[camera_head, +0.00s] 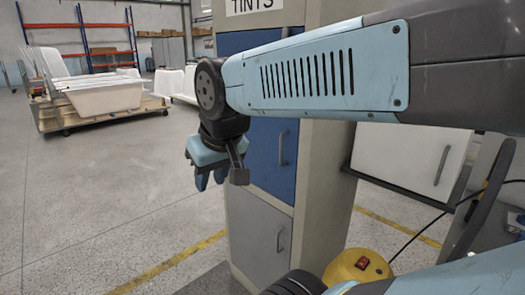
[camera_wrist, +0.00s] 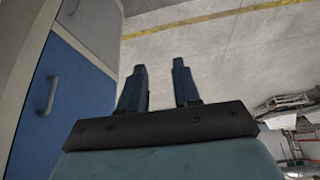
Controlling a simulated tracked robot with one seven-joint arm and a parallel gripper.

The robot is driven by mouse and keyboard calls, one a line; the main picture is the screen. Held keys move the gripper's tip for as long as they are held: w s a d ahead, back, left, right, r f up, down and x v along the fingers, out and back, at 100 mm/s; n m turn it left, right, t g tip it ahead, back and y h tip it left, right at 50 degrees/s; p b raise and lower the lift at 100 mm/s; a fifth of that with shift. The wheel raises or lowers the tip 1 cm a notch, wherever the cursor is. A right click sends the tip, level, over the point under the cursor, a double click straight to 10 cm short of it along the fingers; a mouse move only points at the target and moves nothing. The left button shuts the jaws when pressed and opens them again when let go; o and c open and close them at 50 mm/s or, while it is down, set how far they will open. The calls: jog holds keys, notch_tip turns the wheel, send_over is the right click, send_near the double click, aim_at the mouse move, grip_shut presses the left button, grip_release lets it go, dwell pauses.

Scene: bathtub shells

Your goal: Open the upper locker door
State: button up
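The locker is a tall beige cabinet with a "TINTS" sign and three stacked doors. The upper locker door (camera_head: 243,41) is blue and looks closed; my arm covers much of it. Its handle (camera_head: 285,33) just shows above the arm. The middle blue door (camera_head: 266,165) with a vertical handle (camera_head: 283,149) is closed; it also shows in the wrist view (camera_wrist: 80,110). The lower grey door (camera_head: 258,236) is closed. My gripper (camera_head: 211,180) hangs pointing down, left of the middle door. Its two fingers (camera_wrist: 159,83) are apart with nothing between them.
A yellow floor line (camera_head: 170,264) runs past the locker's foot. A wheeled wooden platform with white tub shells (camera_head: 105,96) stands back left, before an orange and blue rack (camera_head: 80,27). A white cabinet (camera_head: 412,155) is at right. The floor at left is clear.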

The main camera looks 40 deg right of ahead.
jog(key=w+d+f+n+g+h, duration=0.3)
jog(key=w+d+f+n+g, duration=0.15)
jog(key=d+f, duration=0.35)
jog(key=n+g+h, duration=0.3)
jog(key=n+h, duration=0.9)
jog(key=h, duration=0.3)
send_near(280, 161)
jog(key=a+r, duration=0.3)
jog(key=r, duration=0.1)
jog(key=d, duration=1.3)
jog(key=shift+s+d+r, duration=0.1)
jog(key=shift+s+d, duration=0.1)
jog(key=shift+s, duration=0.1)
grip_shut()
